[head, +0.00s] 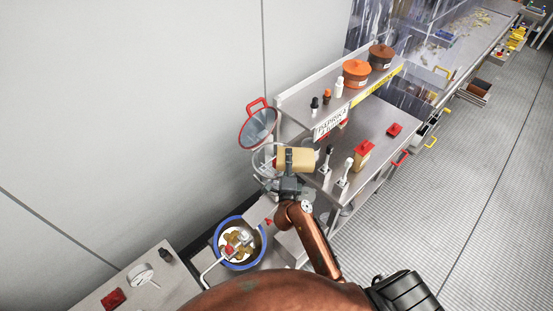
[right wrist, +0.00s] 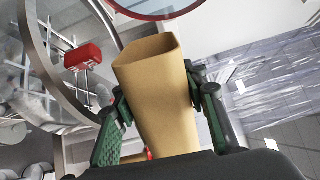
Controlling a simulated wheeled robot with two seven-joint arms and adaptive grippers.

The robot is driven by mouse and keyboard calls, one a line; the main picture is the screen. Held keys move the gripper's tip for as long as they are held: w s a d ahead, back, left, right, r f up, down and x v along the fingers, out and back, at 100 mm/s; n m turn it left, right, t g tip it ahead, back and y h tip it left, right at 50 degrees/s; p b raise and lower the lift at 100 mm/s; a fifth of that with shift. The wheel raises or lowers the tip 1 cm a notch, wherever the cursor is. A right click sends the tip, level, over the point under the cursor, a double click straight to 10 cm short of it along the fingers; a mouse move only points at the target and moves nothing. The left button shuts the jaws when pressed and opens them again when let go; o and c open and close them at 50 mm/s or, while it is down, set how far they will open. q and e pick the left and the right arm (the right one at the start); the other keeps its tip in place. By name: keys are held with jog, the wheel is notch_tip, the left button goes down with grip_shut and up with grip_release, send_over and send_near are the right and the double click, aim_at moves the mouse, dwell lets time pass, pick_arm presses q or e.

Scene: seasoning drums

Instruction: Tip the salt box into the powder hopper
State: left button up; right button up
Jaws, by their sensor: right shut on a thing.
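The salt box (head: 299,160) is a plain tan box with an open mouth. My right gripper (head: 289,172) is shut on it, and in the head view the box looks tipped well over onto its side, beside the powder hopper (head: 259,170). In the right wrist view the box (right wrist: 160,105) sits between both fingers, its open end away from the palm; its contents do not show. The hopper's round grey rim (right wrist: 104,28) is just left of the box there. The hopper's lid (head: 257,123), red-edged with a red handle, stands raised behind. My left gripper is not in view.
A steel table (head: 372,125) right of the hopper holds a tan box with a red top (head: 363,153), small shakers and a paprika sign (head: 331,121). Orange and brown pots stand on its shelf (head: 310,92). A blue-rimmed drum (head: 218,240) stands below left.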

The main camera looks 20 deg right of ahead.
jog(key=shift+w, duration=0.1)
jog(key=shift+n+p, duration=0.4)
jog(key=shift+a+n+p, duration=0.1)
jog(key=shift+n+p, duration=0.3)
jog(key=shift+p, duration=0.35)
jog(key=shift+a+r+n+p, duration=0.15)
jog(key=shift+r+n+p, duration=0.05)
jog(key=shift+n+p, duration=0.25)
jog(key=shift+w+a+r+n, duration=0.15)
jog(key=shift+w+a+n, duration=0.05)
jog(key=shift+n, duration=0.55)
dwell(0.7)
jog(key=shift+w+a+f+n, duration=0.1)
jog(key=shift+a+f+n, duration=0.2)
jog(key=shift+f+n, duration=0.5)
dwell(3.7)
